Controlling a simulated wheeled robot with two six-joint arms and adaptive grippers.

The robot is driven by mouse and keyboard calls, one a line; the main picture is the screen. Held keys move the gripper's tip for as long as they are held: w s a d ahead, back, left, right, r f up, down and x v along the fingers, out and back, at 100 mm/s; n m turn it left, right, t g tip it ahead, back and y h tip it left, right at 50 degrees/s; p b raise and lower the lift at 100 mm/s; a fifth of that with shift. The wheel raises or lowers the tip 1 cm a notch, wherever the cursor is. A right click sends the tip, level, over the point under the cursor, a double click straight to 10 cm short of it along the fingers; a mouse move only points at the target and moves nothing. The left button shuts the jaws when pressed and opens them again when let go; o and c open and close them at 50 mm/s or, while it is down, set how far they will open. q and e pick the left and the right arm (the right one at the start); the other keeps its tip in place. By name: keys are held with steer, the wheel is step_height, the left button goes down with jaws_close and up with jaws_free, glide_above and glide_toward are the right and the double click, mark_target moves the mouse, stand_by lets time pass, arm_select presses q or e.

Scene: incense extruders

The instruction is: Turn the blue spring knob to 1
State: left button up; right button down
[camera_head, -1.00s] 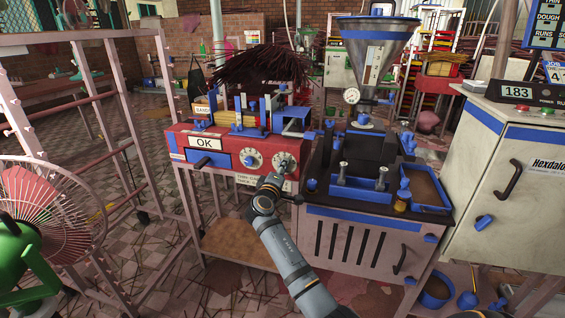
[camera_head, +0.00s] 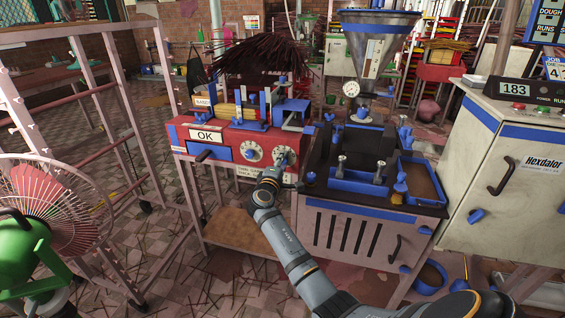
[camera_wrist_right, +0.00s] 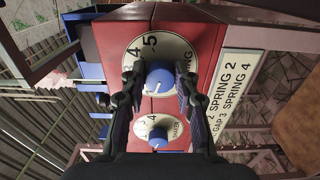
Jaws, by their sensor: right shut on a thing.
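The red machine (camera_head: 222,140) with the OK sign has two white dials with blue knobs on its front. In the right wrist view, the blue spring knob (camera_wrist_right: 160,76) sits on a white dial (camera_wrist_right: 150,43) lettered "...NG", with 4 and 5 readable; its other numbers are hidden. My right gripper (camera_wrist_right: 158,80) has a finger on each side of this knob and is shut on it. In the head view the right gripper (camera_head: 279,170) is at the right-hand dial (camera_head: 285,157). My left gripper is out of view.
A second blue knob (camera_wrist_right: 158,140) on its own dial is close by; it also shows in the head view (camera_head: 250,154). A label (camera_wrist_right: 231,84) reads SPRING 2, SPRING 4. A dark-topped machine (camera_head: 345,230) stands right of the red one. A fan (camera_head: 50,210) is at left.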

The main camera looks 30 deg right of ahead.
steer(key=c, duration=1)
jaws_free()
steer(key=shift+a, duration=0.1)
steer(key=v, duration=1.2)
